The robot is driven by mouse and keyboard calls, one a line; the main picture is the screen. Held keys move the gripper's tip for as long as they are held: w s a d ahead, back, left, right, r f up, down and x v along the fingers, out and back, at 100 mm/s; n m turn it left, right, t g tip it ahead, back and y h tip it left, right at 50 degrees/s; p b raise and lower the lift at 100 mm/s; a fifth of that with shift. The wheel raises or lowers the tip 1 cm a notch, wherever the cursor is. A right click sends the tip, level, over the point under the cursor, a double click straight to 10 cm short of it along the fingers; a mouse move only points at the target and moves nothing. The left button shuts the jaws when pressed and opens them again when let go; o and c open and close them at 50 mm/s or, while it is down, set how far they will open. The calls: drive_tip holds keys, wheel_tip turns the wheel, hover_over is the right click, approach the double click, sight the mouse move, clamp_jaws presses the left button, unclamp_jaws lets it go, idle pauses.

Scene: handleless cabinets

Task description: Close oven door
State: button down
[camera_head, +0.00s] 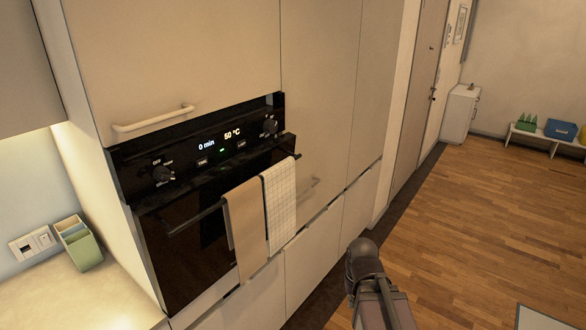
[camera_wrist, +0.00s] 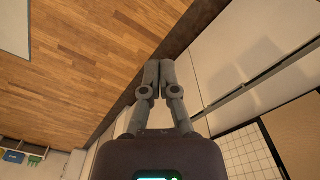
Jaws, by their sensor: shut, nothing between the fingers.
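The black built-in oven is set in a tall beige cabinet in the head view. Its door (camera_head: 190,255) looks shut or nearly so; its top edge seems to stand slightly proud of the control panel (camera_head: 205,150), and I cannot tell if a small gap is there. A bar handle (camera_head: 195,218) runs across the door, with a tan towel (camera_head: 246,230) and a white checked towel (camera_head: 279,203) hung over it. In the wrist view my gripper (camera_wrist: 158,65) is shut and empty, with the checked towel (camera_wrist: 247,157) at the lower right, apart from it.
A handled cabinet door (camera_head: 180,65) is above the oven, and flat cabinet fronts (camera_head: 325,120) continue to its right. A counter (camera_head: 95,295) with a green box (camera_head: 80,243) is at the left. The wooden floor (camera_head: 480,210) on the right is mostly open.

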drive_tip(key=shift+w, duration=0.1)
drive_tip(key=w+d+r+n+t+h+p, duration=0.1)
drive_tip(key=w+d+r+t+h, duration=0.15)
drive_tip(key=w, duration=0.35)
drive_tip(key=w+d+r+t+h, duration=0.1)
drive_tip(key=w+d+r+t, duration=0.3)
drive_tip(key=w, duration=0.2)
drive_tip(key=w+d+r+n+t+h+p, duration=0.1)
drive_tip(key=w+d+r+t+h, duration=0.1)
drive_tip(key=w+d+r+t, duration=0.3)
drive_tip(key=w+a+r+n+t+y+p, duration=0.1)
drive_tip(key=w+a+r+n+t, duration=0.1)
drive_tip(key=w+r+n+t, duration=0.15)
drive_tip(key=w+a+r+n+t+y, duration=0.1)
drive_tip(key=w+a+r+n+t, duration=0.1)
drive_tip(key=w+r, duration=0.25)
drive_tip(key=w+a+r+n+t+y+p, duration=0.1)
drive_tip(key=w+a+r+n+y+p, duration=0.1)
drive_tip(key=a+r+n+y, duration=0.8)
drive_tip(key=s+a+f+n+g+y, duration=0.3)
drive_tip(key=n+g+y, duration=0.4)
drive_tip(key=n, duration=0.4)
drive_tip(key=shift+s+f+p, duration=0.45)
drive_tip(key=shift+s+f, duration=0.05)
drive_tip(key=shift+f, duration=0.7)
drive_tip(key=shift+y, duration=0.25)
